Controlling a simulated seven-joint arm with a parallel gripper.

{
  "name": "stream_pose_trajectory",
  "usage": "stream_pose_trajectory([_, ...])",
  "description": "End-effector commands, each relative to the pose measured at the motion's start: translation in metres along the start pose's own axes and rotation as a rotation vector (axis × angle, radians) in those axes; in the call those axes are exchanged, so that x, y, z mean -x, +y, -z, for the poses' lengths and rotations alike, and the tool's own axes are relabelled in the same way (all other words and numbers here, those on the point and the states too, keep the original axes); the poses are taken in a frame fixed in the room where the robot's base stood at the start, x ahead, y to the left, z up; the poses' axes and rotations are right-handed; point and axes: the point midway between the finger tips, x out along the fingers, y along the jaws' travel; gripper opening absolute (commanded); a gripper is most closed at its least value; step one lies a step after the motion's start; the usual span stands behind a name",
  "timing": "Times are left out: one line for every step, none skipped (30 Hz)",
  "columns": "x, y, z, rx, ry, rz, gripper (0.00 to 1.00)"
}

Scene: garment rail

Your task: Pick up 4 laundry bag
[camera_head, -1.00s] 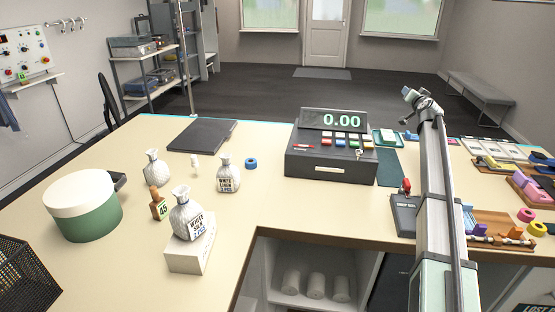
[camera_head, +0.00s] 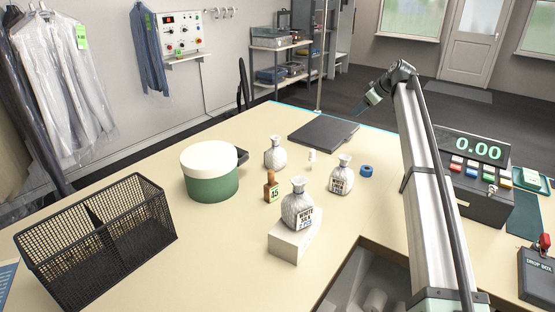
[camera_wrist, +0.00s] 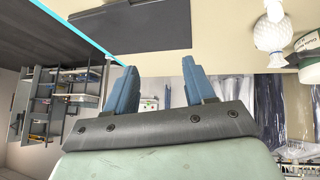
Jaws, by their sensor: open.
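Three small whitish, tied laundry bags stand on the counter. One bag (camera_head: 298,206) with a "WHITE SILK" label sits on a white box (camera_head: 291,242). A second labelled bag (camera_head: 341,177) stands to its right, and a third bag (camera_head: 275,154) stands farther back. My gripper (camera_wrist: 160,88) is open and empty, with blue fingers apart. In the head view my gripper (camera_head: 374,96) is raised beyond the bags, near the counter's far edge.
A green tub (camera_head: 211,184) with a white lid and a black mesh basket (camera_head: 98,242) stand left. A small brown bottle (camera_head: 271,188), blue ring (camera_head: 367,170) and dark flat pad (camera_head: 323,134) lie near the bags. The cash register (camera_head: 468,190) is right.

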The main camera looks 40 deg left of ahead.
Motion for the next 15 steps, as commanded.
stream_pose_trajectory([-0.012, -0.022, 0.026, 0.069, -0.024, 0.058, 0.54])
stream_pose_trajectory([-0.017, -0.036, 0.038, 0.11, -0.039, 0.092, 0.54])
stream_pose_trajectory([-0.024, -0.055, 0.054, 0.166, -0.059, 0.137, 0.54])
stream_pose_trajectory([-0.028, -0.069, 0.065, 0.207, -0.074, 0.172, 0.54])
stream_pose_trajectory([-0.032, -0.083, 0.076, 0.248, -0.088, 0.206, 0.54])
stream_pose_trajectory([-0.037, -0.101, 0.09, 0.301, -0.105, 0.252, 0.54])
stream_pose_trajectory([-0.04, -0.114, 0.099, 0.339, -0.117, 0.285, 0.54])
stream_pose_trajectory([-0.043, -0.127, 0.108, 0.375, -0.129, 0.316, 0.54])
stream_pose_trajectory([-0.046, -0.143, 0.119, 0.42, -0.143, 0.355, 0.54])
stream_pose_trajectory([-0.047, -0.154, 0.126, 0.45, -0.153, 0.381, 0.54])
stream_pose_trajectory([-0.048, -0.164, 0.133, 0.479, -0.161, 0.406, 0.54])
stream_pose_trajectory([-0.05, -0.176, 0.141, 0.513, -0.17, 0.436, 0.54])
stream_pose_trajectory([-0.05, -0.184, 0.146, 0.535, -0.176, 0.457, 0.54])
stream_pose_trajectory([-0.05, -0.192, 0.15, 0.555, -0.181, 0.474, 0.54])
stream_pose_trajectory([-0.05, -0.199, 0.155, 0.577, -0.187, 0.494, 0.54])
